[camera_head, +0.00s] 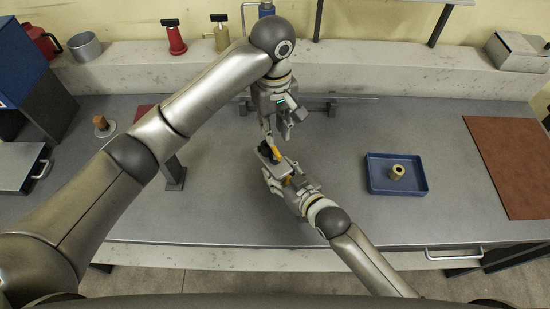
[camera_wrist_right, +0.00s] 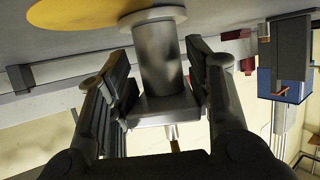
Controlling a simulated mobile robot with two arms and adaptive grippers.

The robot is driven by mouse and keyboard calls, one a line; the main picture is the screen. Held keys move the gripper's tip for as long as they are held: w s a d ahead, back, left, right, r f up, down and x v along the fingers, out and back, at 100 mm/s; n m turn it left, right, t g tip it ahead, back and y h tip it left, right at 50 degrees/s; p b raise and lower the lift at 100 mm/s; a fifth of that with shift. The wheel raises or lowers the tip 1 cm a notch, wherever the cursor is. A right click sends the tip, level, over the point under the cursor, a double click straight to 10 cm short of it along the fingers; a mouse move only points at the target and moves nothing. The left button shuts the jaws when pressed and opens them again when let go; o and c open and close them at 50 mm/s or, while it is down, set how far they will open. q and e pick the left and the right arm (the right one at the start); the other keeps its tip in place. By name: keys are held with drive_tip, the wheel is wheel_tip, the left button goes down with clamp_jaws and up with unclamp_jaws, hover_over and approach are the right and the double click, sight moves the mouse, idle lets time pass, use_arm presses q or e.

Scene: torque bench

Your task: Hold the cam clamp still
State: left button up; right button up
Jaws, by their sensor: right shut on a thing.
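The cam clamp (camera_head: 267,155) is a small grey metal block with a black part and a yellow-orange piece, near the middle of the bench. In the right wrist view the held clamp (camera_wrist_right: 160,62) shows a grey cylinder joined to a squarish block between the finger pads. My right gripper (camera_head: 275,175) comes from the front right and is shut on the clamp. My left gripper (camera_head: 278,133) is above and behind the clamp, fingers apart, one fingertip close to the clamp top. I cannot tell whether that fingertip touches it.
A blue tray (camera_head: 377,185) with a brass-coloured part (camera_head: 397,172) stands to the right. A brown mat (camera_head: 512,160) lies at the far right. A grey post (camera_head: 173,174) stands left of the clamp. The bench between clamp and tray is clear.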

drive_tip(key=o, duration=1.3)
drive_tip(key=shift+f, duration=0.1)
use_arm(q)
drive_tip(key=shift+f+b, duration=0.4)
use_arm(e)
drive_tip(key=shift+v, duration=4.55)
